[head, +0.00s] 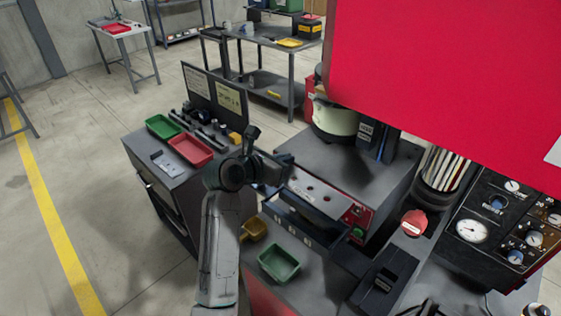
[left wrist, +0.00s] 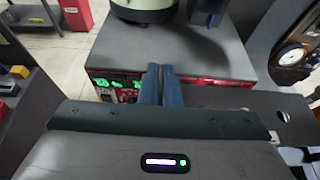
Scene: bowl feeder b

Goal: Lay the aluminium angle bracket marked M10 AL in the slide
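My left gripper (head: 284,165) is over the front of the dark feeder base in the head view. In the left wrist view its two blue-grey fingers (left wrist: 161,84) lie together, with nothing visible between them. A small light-grey metal piece (head: 167,162) lies on the left bench, left of the red tray; any marking is unreadable. A silver plate with round holes (head: 320,194) is at the front of the feeder base. A dark tray-like part with small labels (head: 292,231) is below it. I cannot tell which part is the slide. My right gripper is not seen.
A green tray (head: 161,126) and red tray (head: 190,149) stand on the left bench. A large red panel (head: 450,70) blocks the upper right. A gauge panel (head: 500,225) stands at right.

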